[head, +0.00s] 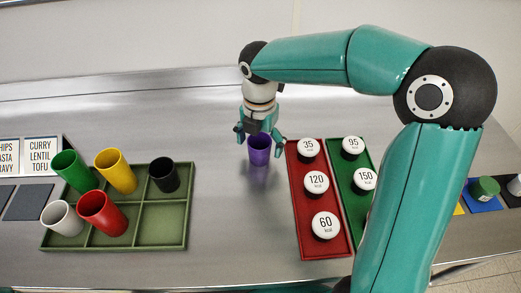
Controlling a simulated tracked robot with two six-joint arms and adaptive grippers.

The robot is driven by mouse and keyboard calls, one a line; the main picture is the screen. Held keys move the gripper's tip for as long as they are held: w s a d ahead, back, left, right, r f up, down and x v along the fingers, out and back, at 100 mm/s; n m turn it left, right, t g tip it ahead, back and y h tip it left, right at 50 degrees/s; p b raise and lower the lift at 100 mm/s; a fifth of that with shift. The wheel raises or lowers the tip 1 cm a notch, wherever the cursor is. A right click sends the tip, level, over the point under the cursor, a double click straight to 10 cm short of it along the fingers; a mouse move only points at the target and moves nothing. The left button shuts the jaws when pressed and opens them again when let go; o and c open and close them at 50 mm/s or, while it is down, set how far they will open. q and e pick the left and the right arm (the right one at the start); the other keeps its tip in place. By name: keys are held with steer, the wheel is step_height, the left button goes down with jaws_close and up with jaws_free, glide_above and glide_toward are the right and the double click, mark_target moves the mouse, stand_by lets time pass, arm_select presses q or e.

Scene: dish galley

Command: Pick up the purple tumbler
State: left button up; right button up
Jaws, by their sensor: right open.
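The purple tumbler (259,151) stands upright on the metal counter, between the green compartment tray and the red tray. My right gripper (260,139) is directly above and around its upper part, with one finger at each side. The fingers look spread, and I cannot tell whether either touches the tumbler. The tumbler's rim is partly hidden by the gripper. My left gripper does not show.
Left, a green compartment tray (187,212) holds green, yellow, black, white and red tumblers. Right of the purple tumbler, a red tray (307,250) and a green tray (340,185) hold numbered white-topped pieces. The counter (240,230) in front of the purple tumbler is clear.

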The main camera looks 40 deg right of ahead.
steer(key=c, duration=1.2)
steer(key=shift+r, duration=0.1)
steer(key=shift+c, duration=0.2)
